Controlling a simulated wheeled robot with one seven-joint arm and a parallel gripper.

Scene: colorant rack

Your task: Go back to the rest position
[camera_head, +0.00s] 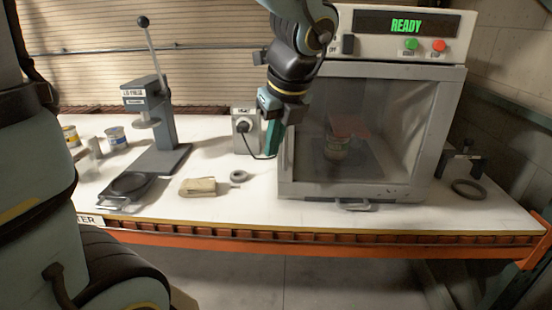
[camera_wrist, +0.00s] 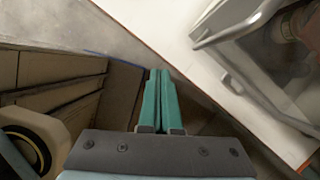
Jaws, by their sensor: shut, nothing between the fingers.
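My gripper (camera_head: 268,138) hangs above the white table, just left of the closed machine (camera_head: 300,165) and in front of a grey outlet box. In the wrist view its two green fingers (camera_wrist: 158,90) are together and empty. The machine has a clear door that is shut, and a green READY display (camera_head: 406,26). A can (camera_head: 336,148) stands inside behind the door.
A lever press (camera_head: 160,115) stands at the left of the table (camera_head: 290,205). Two small cans, blue-labelled (camera_head: 116,137) and yellow-labelled (camera_head: 71,136), stand far left. A folded cloth (camera_head: 198,187), a tape roll (camera_head: 238,175) and a dark ring (camera_head: 468,189) lie near the front.

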